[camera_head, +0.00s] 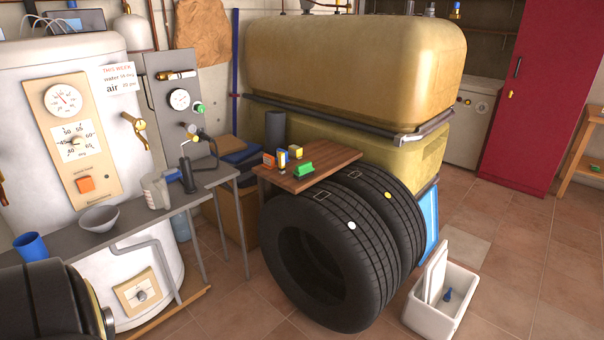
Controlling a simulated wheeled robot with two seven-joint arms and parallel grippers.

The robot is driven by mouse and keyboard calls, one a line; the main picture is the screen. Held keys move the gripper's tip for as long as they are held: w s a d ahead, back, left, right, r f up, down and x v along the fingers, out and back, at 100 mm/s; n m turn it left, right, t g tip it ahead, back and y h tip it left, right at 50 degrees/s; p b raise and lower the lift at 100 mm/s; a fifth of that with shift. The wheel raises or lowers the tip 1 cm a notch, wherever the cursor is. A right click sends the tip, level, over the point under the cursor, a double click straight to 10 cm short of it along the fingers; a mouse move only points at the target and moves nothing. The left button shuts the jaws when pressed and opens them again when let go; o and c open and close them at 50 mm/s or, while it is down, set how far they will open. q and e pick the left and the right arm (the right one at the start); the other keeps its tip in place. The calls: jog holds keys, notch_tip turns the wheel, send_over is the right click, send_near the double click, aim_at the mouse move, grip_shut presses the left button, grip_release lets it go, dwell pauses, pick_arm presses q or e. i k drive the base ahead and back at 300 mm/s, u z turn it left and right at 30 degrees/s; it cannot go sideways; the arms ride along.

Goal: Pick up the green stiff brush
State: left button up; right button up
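A small green block-like object (304,170), which looks like the green stiff brush, lies on a brown wooden board (325,167) above two black tyres. It is near the board's front left part, and its bristles cannot be made out. Neither my left nor my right gripper is in view, and nothing touches the green object.
The tyres (330,250) stand below the board. A grey bench (135,210) is left. A white tub (440,300) sits on the floor at right.

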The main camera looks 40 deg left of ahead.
aim_at(305, 169)
jog(key=z, duration=0.1)
jog(key=k, duration=0.4)
jog(key=u, duration=1.5)
jog(key=i, duration=0.95)
jog(key=u, duration=0.65)
jog(key=i, duration=1.3)
jog(key=z, duration=0.4)
